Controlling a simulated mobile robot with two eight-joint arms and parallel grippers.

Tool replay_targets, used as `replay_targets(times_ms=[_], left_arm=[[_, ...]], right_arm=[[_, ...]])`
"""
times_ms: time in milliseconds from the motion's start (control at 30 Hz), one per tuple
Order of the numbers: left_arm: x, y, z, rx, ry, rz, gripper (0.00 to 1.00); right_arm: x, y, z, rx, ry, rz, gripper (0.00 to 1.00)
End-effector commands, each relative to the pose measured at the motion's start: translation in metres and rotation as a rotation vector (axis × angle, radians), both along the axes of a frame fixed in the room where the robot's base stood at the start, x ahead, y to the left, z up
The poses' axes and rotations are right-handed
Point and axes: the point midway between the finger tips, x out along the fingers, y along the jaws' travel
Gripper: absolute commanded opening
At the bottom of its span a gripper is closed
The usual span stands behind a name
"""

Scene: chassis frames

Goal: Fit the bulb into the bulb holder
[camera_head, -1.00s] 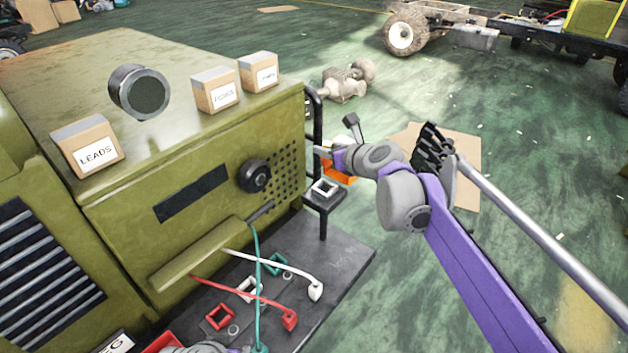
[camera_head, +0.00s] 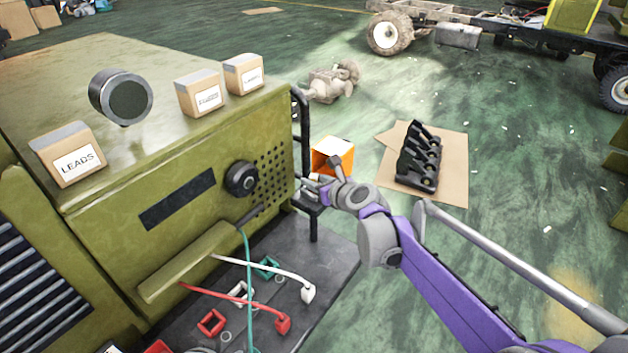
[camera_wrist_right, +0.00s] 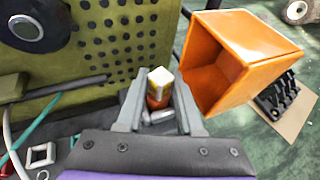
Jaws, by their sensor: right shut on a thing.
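My right gripper (camera_head: 317,189) is at the right end of the green cabinet, over the small black shelf (camera_head: 300,203). In the right wrist view its two fingers (camera_wrist_right: 159,108) are shut on a small upright piece with a white top and an orange-red body (camera_wrist_right: 159,87), which I take to be the bulb. Small grey metallic parts show around its lower end. The bulb holder is not clearly visible; the gripper covers most of the shelf top.
An open orange box (camera_head: 332,155) stands just beyond the gripper; it is large in the wrist view (camera_wrist_right: 240,60). A black rail (camera_head: 301,135) runs up the cabinet's end. Red and white leads with plugs lie on the dark base (camera_head: 335,262).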

Motion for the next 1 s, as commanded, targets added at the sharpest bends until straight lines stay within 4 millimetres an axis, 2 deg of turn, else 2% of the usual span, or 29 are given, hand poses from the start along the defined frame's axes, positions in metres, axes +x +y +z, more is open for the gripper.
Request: replay_targets(times_ms=[200,233,367,400,733,867,1000], left_arm=[[-0.001,0.0,-0.004,0.0,0.002,0.0,0.5],[-0.001,0.0,-0.003,0.0,0.002,0.0,0.5],[-0.001,0.0,-0.002,0.0,0.001,0.0,0.5],[-0.001,0.0,-0.002,0.0,0.001,0.0,0.5],[0.0,0.0,0.001,0.0,-0.001,0.0,0.5],[0.0,0.0,-0.001,0.0,0.0,0.0,0.5],[-0.001,0.0,-0.002,0.0,0.001,0.0,0.5]], right_arm=[[0.0,0.0,-0.004,0.0,0.001,0.0,0.0],[0.0,0.0,-0.003,0.0,0.0,0.0,0.39],[0.0,0.0,-0.003,0.0,0.0,0.0,0.62],[0.0,0.0,-0.002,0.0,0.0,0.0,0.65],[0.0,0.0,0.002,0.0,-0.001,0.0,0.65],[-0.012,-0.008,0.007,0.0,0.0,-0.001,0.65],[-0.034,-0.022,0.017,0.0,0.001,-0.002,0.65]])
